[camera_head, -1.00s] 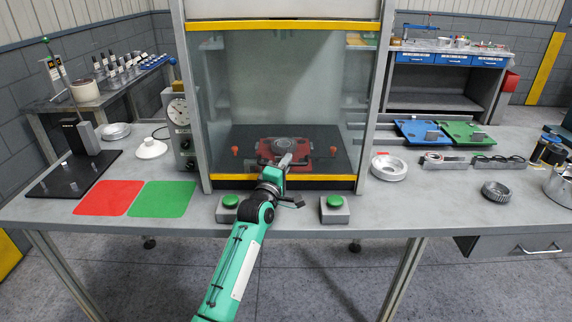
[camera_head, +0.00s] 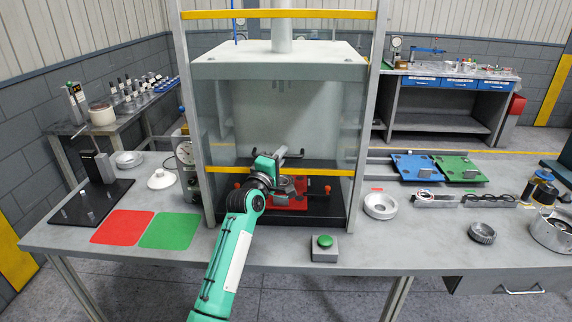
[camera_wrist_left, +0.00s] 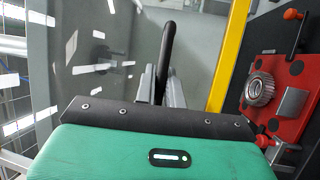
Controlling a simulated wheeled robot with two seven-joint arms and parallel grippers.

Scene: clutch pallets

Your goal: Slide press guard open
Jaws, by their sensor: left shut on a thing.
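The press guard is a clear panel with a yellow upper bar (camera_head: 278,14) and a yellow lower bar (camera_head: 325,171). The lower bar stands above the bench, with an open gap under it. My left gripper (camera_head: 278,160) is at the guard's front, by the lower bar, shut on the dark guard handle (camera_head: 296,153). In the left wrist view the black handle (camera_wrist_left: 167,45) stands between the fingers (camera_wrist_left: 160,88), and the yellow bar (camera_wrist_left: 229,58) runs beside it. My right gripper is out of view.
A red fixture (camera_head: 322,188) with a metal ring sits on the black press base under the guard. A green button box (camera_head: 324,248) stands in front. Red (camera_head: 122,227) and green (camera_head: 170,231) mats lie left. A metal ring (camera_head: 380,206) lies right.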

